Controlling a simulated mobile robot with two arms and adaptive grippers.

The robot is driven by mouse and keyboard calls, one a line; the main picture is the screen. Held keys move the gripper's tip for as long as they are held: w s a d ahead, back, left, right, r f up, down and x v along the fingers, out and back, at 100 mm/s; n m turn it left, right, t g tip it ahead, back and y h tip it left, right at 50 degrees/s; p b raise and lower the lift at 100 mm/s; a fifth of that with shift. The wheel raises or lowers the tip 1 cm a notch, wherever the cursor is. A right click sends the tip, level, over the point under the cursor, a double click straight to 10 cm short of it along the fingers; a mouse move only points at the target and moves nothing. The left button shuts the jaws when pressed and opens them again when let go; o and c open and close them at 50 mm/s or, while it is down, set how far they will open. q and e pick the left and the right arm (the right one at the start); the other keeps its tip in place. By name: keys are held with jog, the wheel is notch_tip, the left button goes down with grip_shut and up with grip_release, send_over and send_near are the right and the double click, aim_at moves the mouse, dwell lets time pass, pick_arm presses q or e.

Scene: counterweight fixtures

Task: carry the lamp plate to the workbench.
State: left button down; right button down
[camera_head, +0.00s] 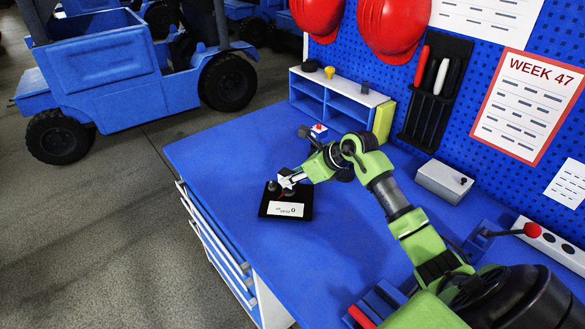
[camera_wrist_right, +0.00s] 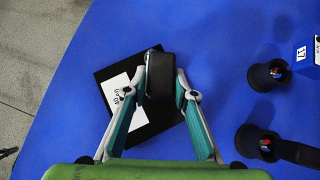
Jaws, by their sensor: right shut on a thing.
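The lamp plate (camera_head: 303,198) is a flat black plate with a white label, at the near left part of the blue workbench (camera_head: 225,160). It also shows in the right wrist view (camera_wrist_right: 110,71). My right gripper (camera_head: 287,182) is over the plate, its fingers shut on an upright black block on it; the right wrist view shows this grip (camera_wrist_right: 162,95) from above. The plate looks level and on or very close to the bench top; I cannot tell whether it touches. The fingers hide part of the plate. My left gripper is not in view.
A blue shelf unit (camera_head: 325,99) stands at the back. Two dark cup-like fixtures (camera_wrist_right: 266,76) are right of the plate in the right wrist view. A grey box (camera_head: 443,182) stands by the pegboard. Bench top around the plate is mostly clear; its left edge is close.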

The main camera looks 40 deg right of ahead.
jog(key=shift+w, duration=0.15)
jog(key=c, duration=1.7)
grip_release()
jog(key=shift+s+f, duration=0.2)
jog(key=shift+f, duration=0.1)
jog(key=b+v, duration=0.1)
jog(key=v, duration=1.1)
jog(key=shift+s+b, duration=0.1)
jog(key=shift+b, duration=0.3)
